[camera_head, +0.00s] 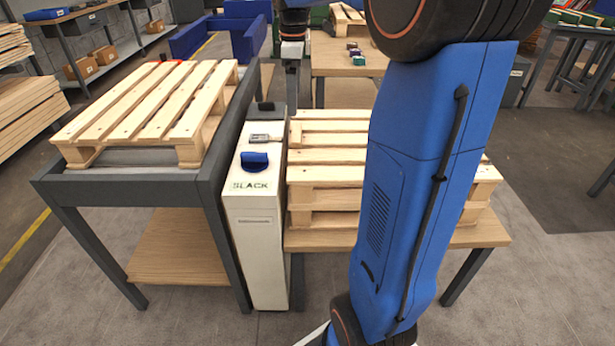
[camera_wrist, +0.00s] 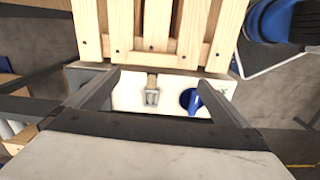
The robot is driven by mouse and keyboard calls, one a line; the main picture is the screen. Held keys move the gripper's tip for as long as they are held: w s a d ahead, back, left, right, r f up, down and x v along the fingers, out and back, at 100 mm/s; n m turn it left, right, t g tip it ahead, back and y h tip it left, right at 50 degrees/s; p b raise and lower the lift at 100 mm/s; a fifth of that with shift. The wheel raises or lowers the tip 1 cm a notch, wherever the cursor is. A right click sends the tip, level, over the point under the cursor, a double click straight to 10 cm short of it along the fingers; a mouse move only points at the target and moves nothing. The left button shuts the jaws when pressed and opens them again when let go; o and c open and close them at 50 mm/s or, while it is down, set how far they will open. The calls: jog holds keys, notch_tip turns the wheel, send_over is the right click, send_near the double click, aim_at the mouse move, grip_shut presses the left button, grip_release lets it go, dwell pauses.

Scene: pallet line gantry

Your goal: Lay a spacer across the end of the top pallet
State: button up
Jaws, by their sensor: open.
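The top pallet (camera_head: 340,150) of a stack lies on a wooden table at right, its slats running left to right. Slat ends of this pallet (camera_wrist: 150,35) fill the top middle of the wrist view. A short pale wooden piece (camera_head: 296,134) shows at the pallet's left end; I cannot tell whether it is a spacer. My gripper (camera_wrist: 160,82) is open and empty, with its dark fingers spread above the white cabinet beside the pallet end. In the head view, my blue arm hides the right part of the pallet.
The narrow white cabinet (camera_head: 252,205) marked SLACK, with a blue knob (camera_head: 254,161), stands between the stack and a dark-framed bench (camera_head: 215,170). A single pallet (camera_head: 150,105) lies on that bench. Another wooden table (camera_head: 340,62) stands behind.

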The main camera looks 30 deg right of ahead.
jog(key=s+a+f+m+t, duration=0.1)
jog(key=s+a+m, duration=0.2)
jog(key=s+a, duration=0.35)
jog(key=s+a+f+m+t, duration=0.1)
jog(key=s+a+m, duration=0.25)
jog(key=s, duration=0.65)
jog(key=s+a+f+m+t, duration=0.2)
jog(key=s+a+f+m, duration=0.2)
jog(key=s+f, duration=0.4)
jog(key=s, duration=0.4)
jog(key=shift+a+f+t, duration=0.25)
jog(key=shift+f+t, duration=0.05)
jog(key=shift+f, duration=0.1)
jog(key=shift+s, duration=0.1)
